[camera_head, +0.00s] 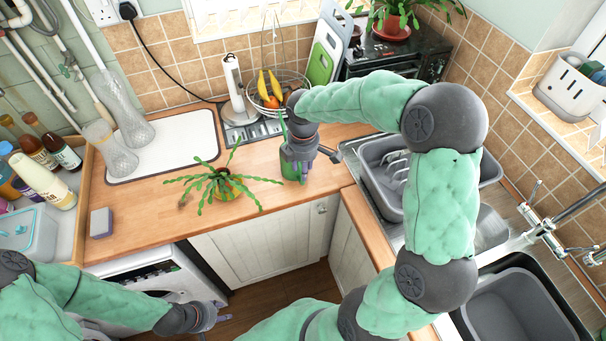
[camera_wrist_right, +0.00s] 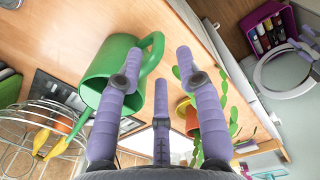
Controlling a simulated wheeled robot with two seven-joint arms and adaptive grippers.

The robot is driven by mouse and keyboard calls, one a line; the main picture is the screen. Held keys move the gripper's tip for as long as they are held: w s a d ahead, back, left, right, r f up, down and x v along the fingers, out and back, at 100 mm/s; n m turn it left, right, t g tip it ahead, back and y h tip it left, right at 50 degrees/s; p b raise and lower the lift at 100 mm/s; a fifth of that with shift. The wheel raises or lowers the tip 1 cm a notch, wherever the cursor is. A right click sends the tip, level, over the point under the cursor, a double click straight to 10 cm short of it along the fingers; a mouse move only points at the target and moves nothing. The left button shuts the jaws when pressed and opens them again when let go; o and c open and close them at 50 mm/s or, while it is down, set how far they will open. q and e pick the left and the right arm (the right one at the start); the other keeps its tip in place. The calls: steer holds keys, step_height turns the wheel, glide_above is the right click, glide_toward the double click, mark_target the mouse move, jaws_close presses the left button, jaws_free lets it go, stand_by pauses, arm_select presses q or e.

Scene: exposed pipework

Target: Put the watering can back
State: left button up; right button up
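A green watering can (camera_head: 291,168) stands on the wooden counter, partly hidden under my right gripper (camera_head: 300,158). In the right wrist view, the can (camera_wrist_right: 105,78) is on the left and its looped handle (camera_wrist_right: 153,45) reaches between the purple fingers of my right gripper (camera_wrist_right: 160,62). The fingers are spread apart around the handle; I cannot tell whether any finger touches it. My left gripper (camera_head: 210,316) is low in front of the white washing machine, away from the can; its finger opening is unclear.
A potted plant (camera_head: 225,186) stands left of the can. A wire fruit basket (camera_head: 270,97) is behind it, and a grey dish rack (camera_head: 385,165) and sink lie to the right. A white board (camera_head: 165,143) and a sponge (camera_head: 101,222) are on the left counter.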

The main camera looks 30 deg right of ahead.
steer(key=shift+r, duration=1.8)
